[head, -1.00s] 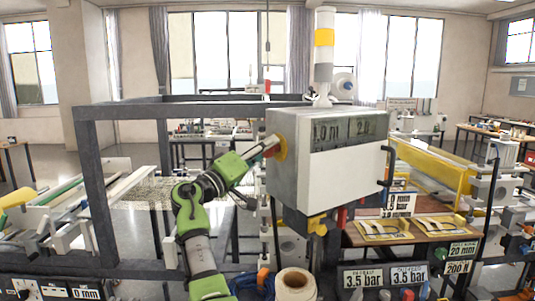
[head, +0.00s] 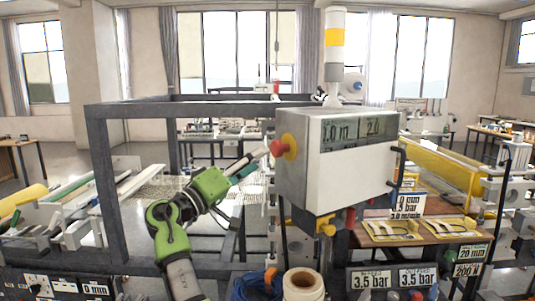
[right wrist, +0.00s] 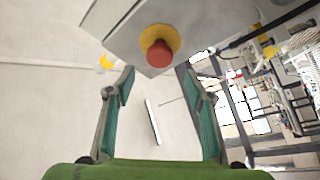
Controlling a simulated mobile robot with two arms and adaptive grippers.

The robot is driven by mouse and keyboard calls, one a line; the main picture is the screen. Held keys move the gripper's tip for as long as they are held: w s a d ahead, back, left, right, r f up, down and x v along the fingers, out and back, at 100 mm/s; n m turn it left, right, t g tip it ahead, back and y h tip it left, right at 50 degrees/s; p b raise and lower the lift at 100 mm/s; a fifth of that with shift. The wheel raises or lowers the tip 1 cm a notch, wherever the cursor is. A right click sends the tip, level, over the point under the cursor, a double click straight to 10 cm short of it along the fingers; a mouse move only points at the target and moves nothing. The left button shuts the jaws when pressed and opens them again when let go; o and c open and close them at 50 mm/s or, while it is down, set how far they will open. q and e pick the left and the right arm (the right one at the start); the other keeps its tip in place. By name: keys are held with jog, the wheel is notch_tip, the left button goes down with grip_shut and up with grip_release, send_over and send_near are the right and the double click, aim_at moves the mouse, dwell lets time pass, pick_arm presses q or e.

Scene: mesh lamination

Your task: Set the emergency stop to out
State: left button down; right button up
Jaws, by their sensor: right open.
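The emergency stop is a red mushroom button (head: 277,148) on a yellow disc (head: 290,146), on the left side face of the grey-white control box (head: 345,170). In the right wrist view the red button (right wrist: 159,53) and its yellow disc (right wrist: 157,33) show at the top middle, just beyond the fingertips. My right gripper (head: 255,162) is left of the button, pointing toward it, with a small gap. Its teal fingers (right wrist: 158,76) are apart and nothing is between them. I cannot tell from these views whether the button is in or out. My left gripper is not in view.
A dark metal frame (head: 104,190) stands behind and left of my right arm. A stack light (head: 335,45) rises from the box. A white roll (head: 302,284) and a row of pressure labels (head: 372,280) lie below. The space left of the box is open.

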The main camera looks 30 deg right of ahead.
jog(key=shift+v, duration=2.25)
